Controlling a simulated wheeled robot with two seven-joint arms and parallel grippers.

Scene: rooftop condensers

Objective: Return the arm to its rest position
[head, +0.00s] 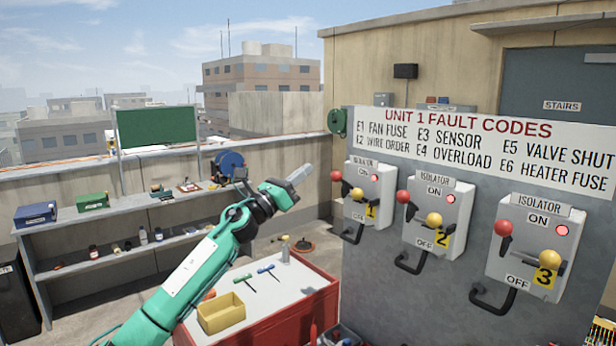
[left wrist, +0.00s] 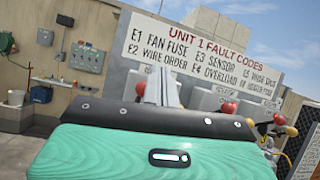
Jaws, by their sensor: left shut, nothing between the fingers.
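My left arm, green with black joints, reaches up from the bottom of the head view. Its gripper (head: 300,174) is shut and empty, raised in the air to the left of the isolator panel. The left wrist view shows the same gripper (left wrist: 162,90) with its grey fingers together, in front of the fault code sign (left wrist: 190,50). In the head view it touches nothing that I can make out. My right gripper is not in view.
Isolators one (head: 368,190), two (head: 436,215) and three (head: 535,245) are on the grey panel at right, red lamps lit. A red cart (head: 300,318) with a yellow bin (head: 221,312) stands below my arm. A loaded shelf (head: 110,208) lines the left wall.

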